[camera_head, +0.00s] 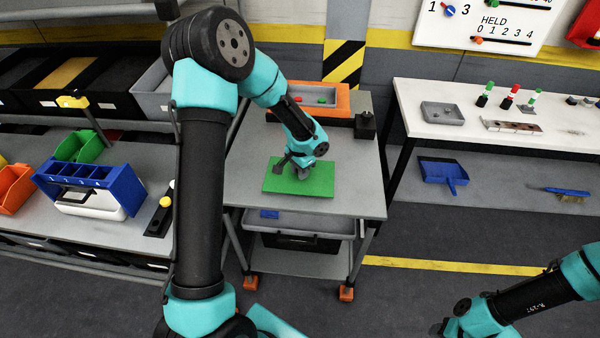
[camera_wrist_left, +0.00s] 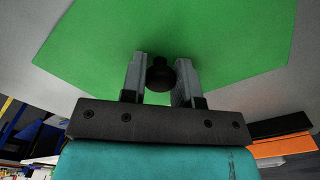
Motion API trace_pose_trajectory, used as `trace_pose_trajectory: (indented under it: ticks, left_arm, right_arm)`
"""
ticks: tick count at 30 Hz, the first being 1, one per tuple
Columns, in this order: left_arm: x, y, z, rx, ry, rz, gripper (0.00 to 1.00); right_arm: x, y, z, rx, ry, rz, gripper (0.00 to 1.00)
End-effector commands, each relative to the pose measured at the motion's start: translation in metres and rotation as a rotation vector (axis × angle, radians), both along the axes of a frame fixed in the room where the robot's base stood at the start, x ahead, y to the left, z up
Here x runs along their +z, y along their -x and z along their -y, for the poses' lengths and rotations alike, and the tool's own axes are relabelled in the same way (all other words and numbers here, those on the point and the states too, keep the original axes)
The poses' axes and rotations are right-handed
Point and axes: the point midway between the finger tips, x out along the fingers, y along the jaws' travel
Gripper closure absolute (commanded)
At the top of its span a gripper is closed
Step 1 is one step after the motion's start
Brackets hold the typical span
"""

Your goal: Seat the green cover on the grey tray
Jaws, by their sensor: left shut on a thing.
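The green cover (camera_head: 322,184) is a flat panel over the grey top of the cart, and it fills much of the left wrist view (camera_wrist_left: 220,35). A black knob (camera_wrist_left: 160,75) stands up from it. My left gripper (camera_head: 303,173) points down at the cover, its two fingers on either side of the knob and shut on it. I cannot tell whether the cover touches the cart top or hangs just above it. A shallow grey tray (camera_head: 442,114) sits on the white bench at right. My right gripper (camera_head: 440,328) is at the bottom edge, its fingers unclear.
An orange-framed bin (camera_head: 343,101) with small coloured parts and a black block (camera_head: 365,126) stand at the cart's back. A blue caddy (camera_head: 90,185) is on the left bench. The cart top (camera_head: 350,200) is bare around the cover. A blue dustpan (camera_head: 442,172) lies below the bench.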

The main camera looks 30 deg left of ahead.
Motion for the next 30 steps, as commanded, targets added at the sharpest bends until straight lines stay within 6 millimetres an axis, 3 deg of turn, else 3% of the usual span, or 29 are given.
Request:
trace_pose_trajectory:
  ticks: [11, 20, 30]
  left_arm:
    - [0.036, 0.0, 0.0, 0.0, -0.001, 0.003, 0.97]
    - [0.038, 0.044, 0.028, -0.003, -0.001, -0.002, 0.97]
    - [0.045, 0.111, 0.071, -0.005, 0.0, -0.001, 0.97]
  right_arm:
    - [0.0, 0.0, 0.0, 0.0, 0.0, 0.0, 0.56]
    - [0.0, 0.0, 0.0, 0.0, 0.0, 0.0, 0.56]
    - [0.0, 0.0, 0.0, 0.0, 0.0, 0.0, 0.56]
